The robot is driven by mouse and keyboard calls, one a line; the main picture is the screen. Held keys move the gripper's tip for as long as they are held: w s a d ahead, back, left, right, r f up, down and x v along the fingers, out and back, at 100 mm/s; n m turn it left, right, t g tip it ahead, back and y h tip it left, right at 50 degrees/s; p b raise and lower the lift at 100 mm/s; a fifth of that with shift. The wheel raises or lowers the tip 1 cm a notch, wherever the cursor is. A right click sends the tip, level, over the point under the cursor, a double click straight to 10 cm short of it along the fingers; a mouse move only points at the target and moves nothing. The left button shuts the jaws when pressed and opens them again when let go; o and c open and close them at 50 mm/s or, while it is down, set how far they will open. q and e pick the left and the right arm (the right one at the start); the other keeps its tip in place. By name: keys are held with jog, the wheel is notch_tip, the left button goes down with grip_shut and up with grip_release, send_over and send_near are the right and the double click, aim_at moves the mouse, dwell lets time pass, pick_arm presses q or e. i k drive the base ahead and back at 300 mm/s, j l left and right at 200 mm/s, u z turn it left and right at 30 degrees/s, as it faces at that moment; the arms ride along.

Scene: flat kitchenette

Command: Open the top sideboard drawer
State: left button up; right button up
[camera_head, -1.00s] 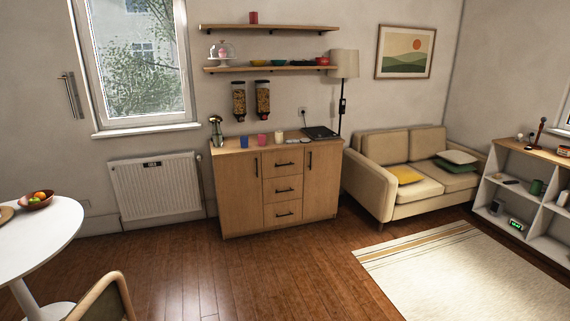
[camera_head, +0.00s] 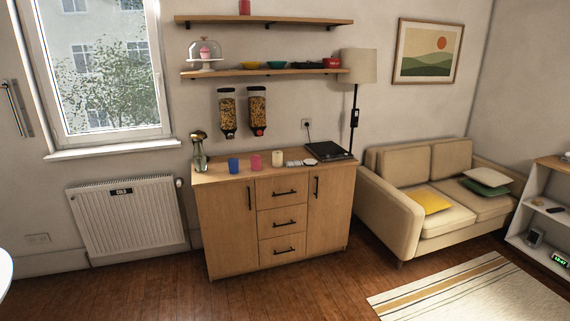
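The wooden sideboard (camera_head: 228,233) stands against the back wall near the middle of the head view. It has a door on each side and a column of three drawers between them. The top drawer (camera_head: 281,184) is shut, with a dark bar handle (camera_head: 285,192) across its front. The middle drawer (camera_head: 281,215) and the bottom drawer (camera_head: 281,243) are shut too. Neither of my grippers shows in the view.
A vase, cups and a dark flat appliance (camera_head: 328,150) stand on the sideboard top. Wooden floor (camera_head: 215,298) lies clear in front of it. A radiator (camera_head: 128,218) is to the left. A beige sofa (camera_head: 398,222) and striped rug (camera_head: 470,295) are to the right.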

aim_at(286, 190)
jog(key=i, duration=0.8)
jog(key=i+u, duration=0.1)
jog(key=i, duration=0.75)
jog(key=i+l, duration=0.15)
jog(key=i, duration=0.65)
jog(key=i+l+u, duration=0.1)
jog(key=i, duration=0.75)
jog(key=i+u, duration=0.2)
jog(key=u, duration=0.15)
